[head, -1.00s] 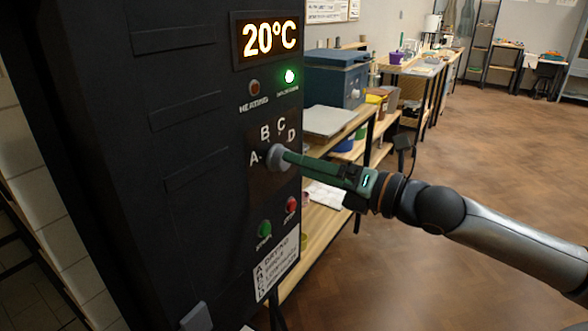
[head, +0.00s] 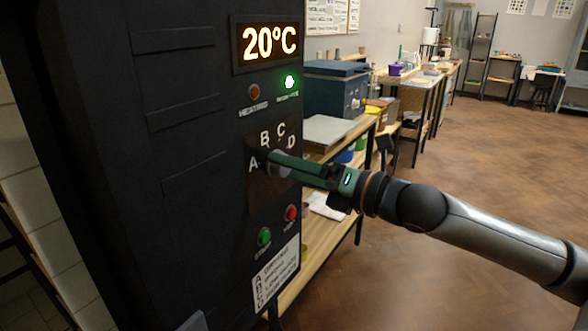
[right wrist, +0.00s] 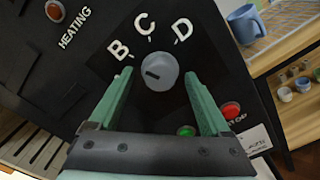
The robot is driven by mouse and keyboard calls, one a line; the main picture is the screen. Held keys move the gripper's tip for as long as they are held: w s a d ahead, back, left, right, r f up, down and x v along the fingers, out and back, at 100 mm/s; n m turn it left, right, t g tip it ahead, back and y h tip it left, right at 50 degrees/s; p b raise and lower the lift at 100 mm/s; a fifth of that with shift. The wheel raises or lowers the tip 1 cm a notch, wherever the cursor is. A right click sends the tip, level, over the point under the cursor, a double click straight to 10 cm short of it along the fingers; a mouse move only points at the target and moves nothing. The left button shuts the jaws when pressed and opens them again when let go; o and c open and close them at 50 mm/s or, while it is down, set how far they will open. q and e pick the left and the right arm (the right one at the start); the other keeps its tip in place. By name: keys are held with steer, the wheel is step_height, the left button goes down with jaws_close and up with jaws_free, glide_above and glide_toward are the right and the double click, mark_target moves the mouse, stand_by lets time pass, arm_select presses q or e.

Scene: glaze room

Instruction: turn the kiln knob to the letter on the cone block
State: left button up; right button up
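The kiln knob (right wrist: 160,66) is a round grey dial on the black kiln front (head: 185,80), with a short dark mark left of its centre. White letters B, C and D arc above it in the right wrist view; A (head: 253,166) shows in the head view. My right gripper (right wrist: 158,77) is open, its green fingers on either side of the knob with gaps visible. It reaches the knob from the right in the head view (head: 275,163). I cannot tell which letter the mark meets. The cone block and my left gripper are not seen.
The kiln display (head: 267,43) reads 20°C, with a lit green lamp (head: 290,82) below. A green button (head: 264,237) and a red button (head: 291,213) sit under the knob. A wooden shelf (head: 330,240) stands right of the kiln. The floor farther right is clear.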

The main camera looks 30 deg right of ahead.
jaws_close()
stand_by(0.4)
arm_select(q)
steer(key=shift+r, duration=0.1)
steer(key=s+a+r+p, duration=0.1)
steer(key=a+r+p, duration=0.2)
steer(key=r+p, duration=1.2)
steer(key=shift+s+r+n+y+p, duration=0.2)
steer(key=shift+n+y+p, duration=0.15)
steer(key=shift+p, duration=1.75)
arm_select(e)
steer(key=shift+m, duration=9)
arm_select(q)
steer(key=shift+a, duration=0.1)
